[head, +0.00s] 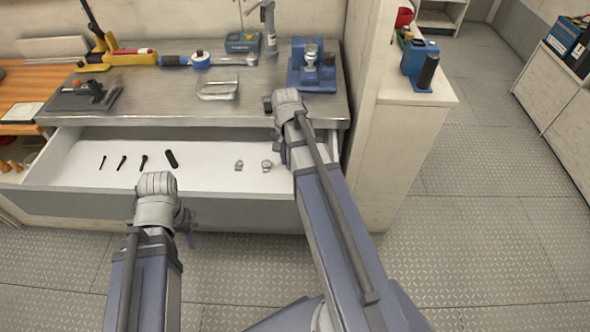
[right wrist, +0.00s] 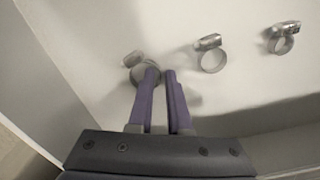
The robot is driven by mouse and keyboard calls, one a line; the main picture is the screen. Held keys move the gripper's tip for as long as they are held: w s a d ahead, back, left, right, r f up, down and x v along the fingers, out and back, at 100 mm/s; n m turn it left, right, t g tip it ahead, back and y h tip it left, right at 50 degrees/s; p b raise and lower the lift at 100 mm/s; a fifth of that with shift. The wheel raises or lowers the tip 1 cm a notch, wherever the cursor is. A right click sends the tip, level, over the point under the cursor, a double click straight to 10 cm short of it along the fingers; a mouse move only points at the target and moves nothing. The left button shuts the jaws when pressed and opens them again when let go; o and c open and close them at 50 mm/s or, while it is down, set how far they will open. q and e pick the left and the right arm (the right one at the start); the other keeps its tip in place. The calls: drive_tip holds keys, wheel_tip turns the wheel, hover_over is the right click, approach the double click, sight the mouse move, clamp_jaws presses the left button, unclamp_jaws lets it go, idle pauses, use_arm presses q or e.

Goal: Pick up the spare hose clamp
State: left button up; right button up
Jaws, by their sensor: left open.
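Three metal hose clamps lie in the white drawer in the right wrist view: a left one (right wrist: 142,73), a middle one (right wrist: 211,55) and a right one (right wrist: 284,38). The head view shows two of them (head: 239,165) (head: 267,165); my right arm hides the other. My right gripper (right wrist: 160,72) points down into the drawer, its purple fingers close together at the left clamp. The left finger overlaps this clamp's ring; whether the ring is held is unclear. My left gripper (head: 188,228), mostly hidden by its wrist, is open in front of the drawer.
The open drawer (head: 215,184) also holds several dark bolt-like pieces (head: 122,162) at its left. Above it, the metal worktop (head: 180,105) carries tools, a grey bracket (head: 217,88) and a blue vise (head: 312,70). Floor is clear at the right.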

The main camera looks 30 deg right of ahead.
clamp_jaws()
idle(0.7)
idle(0.6)
wheel_tip(320, 180, up, 10)
drive_tip(key=p, duration=1)
